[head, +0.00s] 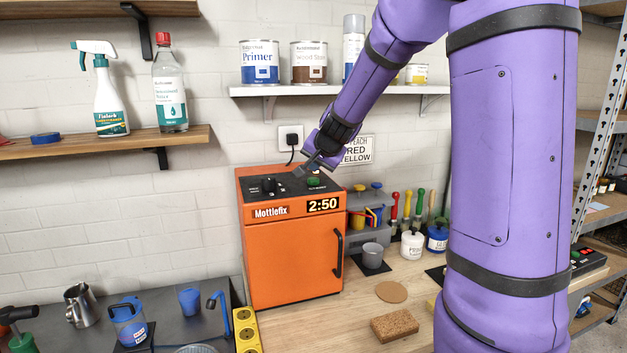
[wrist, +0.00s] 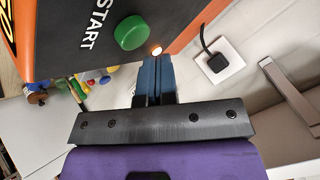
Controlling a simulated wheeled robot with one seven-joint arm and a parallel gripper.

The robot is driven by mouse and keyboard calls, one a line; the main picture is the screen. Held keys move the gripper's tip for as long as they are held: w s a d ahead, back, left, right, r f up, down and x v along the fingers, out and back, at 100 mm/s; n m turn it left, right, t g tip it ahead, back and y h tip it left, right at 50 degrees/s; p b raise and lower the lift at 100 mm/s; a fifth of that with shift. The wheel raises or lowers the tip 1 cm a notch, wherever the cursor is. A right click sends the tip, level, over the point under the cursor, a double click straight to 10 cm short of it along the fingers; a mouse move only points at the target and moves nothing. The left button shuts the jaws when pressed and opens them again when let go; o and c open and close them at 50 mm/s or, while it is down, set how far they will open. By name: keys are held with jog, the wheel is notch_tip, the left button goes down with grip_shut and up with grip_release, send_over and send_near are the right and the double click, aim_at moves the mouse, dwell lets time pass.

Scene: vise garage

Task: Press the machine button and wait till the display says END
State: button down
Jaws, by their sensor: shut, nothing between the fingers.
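The orange machine (head: 295,258), labelled Mottlefix, stands on the bench against the wall with its front door closed. Its display (head: 323,205) reads 2:50. The round green button (head: 314,181) is on the dark top panel; it also shows in the wrist view (wrist: 132,33) beside the word START. A small lamp (wrist: 156,50) glows orange near the button. My gripper (wrist: 153,60) is shut and empty, with its fingertips close to the lamp and a little apart from the button in the picture. In the head view my gripper (head: 310,165) is just above the panel.
A grey cup (head: 372,255), a cork coaster (head: 391,292) and a cork block (head: 394,325) are on the bench to the right. A shelf with cans (head: 310,91) hangs above the machine. A yellow power strip (head: 246,330) lies at its lower left.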

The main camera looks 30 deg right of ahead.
aim_at(316, 179)
jog(key=shift+r, duration=2.5)
jog(key=shift+s+a, duration=0.15)
jog(key=shift+s, duration=0.05)
jog(key=s+a+n+g, duration=0.1)
jog(key=s+a+n, duration=0.2)
jog(key=s, duration=0.8)
jog(key=s+a+n+g+y, duration=0.1)
jog(key=s+a+n, duration=0.3)
jog(key=s+a, duration=0.3)
jog(key=s+a+f+n+g, duration=0.1)
jog(key=s+a+n, duration=0.3)
jog(key=s, duration=1.1)
jog(key=shift+s+a+g+y, duration=0.3)
jog(key=shift+s+a+g, duration=0.1)
jog(key=shift+a, duration=0.35)
jog(key=shift+w+f, duration=0.1)
dwell(1.2)
